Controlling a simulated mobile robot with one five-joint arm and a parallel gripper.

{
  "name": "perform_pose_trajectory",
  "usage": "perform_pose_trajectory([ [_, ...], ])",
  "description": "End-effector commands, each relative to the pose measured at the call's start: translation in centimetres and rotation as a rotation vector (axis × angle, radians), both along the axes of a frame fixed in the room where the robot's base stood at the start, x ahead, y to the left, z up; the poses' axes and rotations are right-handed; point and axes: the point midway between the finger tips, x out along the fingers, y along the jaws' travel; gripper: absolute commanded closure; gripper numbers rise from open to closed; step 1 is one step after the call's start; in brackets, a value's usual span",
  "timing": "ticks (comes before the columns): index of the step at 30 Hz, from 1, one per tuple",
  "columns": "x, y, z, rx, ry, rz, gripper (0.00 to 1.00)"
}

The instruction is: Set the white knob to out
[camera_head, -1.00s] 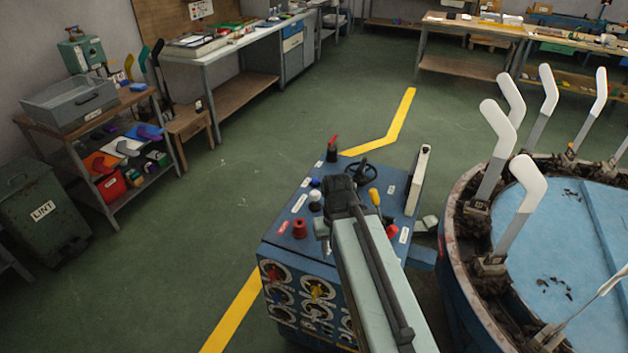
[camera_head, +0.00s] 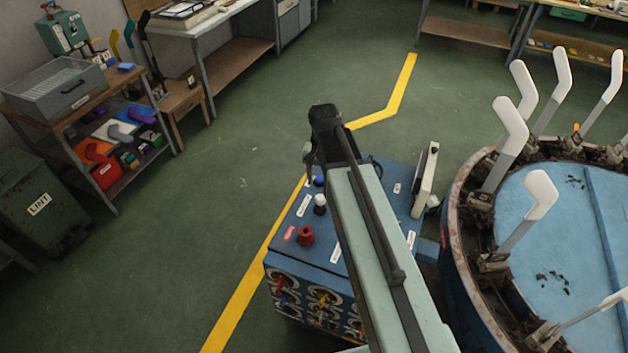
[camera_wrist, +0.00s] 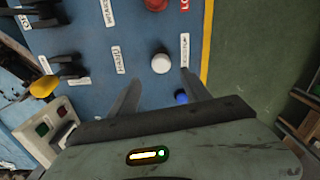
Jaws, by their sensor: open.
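The white knob (camera_head: 320,203) stands on the top of the blue control cabinet (camera_head: 345,252), between a blue knob (camera_head: 319,181) and a red knob (camera_head: 305,235). In the wrist view the white knob (camera_wrist: 161,63) is round and lies just beyond my gripper (camera_wrist: 158,88), roughly between the lines of its two fingers. The fingers are apart with nothing held. The blue knob (camera_wrist: 181,97) shows between the fingers, near the right one. A label plate (camera_wrist: 185,50) lies beside the white knob; its lettering is too small to read surely.
Black levers or handles (camera_wrist: 62,66) and a yellow knob (camera_wrist: 45,87) are on the panel at the left in the wrist view. A round blue machine with upright white sock boards (camera_head: 512,125) stands to the right. Open green floor (camera_head: 200,240) lies to the left.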

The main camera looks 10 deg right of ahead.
Motion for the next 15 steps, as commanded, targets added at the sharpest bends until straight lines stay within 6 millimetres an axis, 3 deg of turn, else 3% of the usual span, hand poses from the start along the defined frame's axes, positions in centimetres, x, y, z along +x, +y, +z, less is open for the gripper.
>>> perform_pose_trajectory([
  [8,-0.1,0.7,-2.0,0.000,0.000,0.014,0.44],
  [15,-0.1,1.1,-6.2,0.000,0.000,0.021,0.44],
])
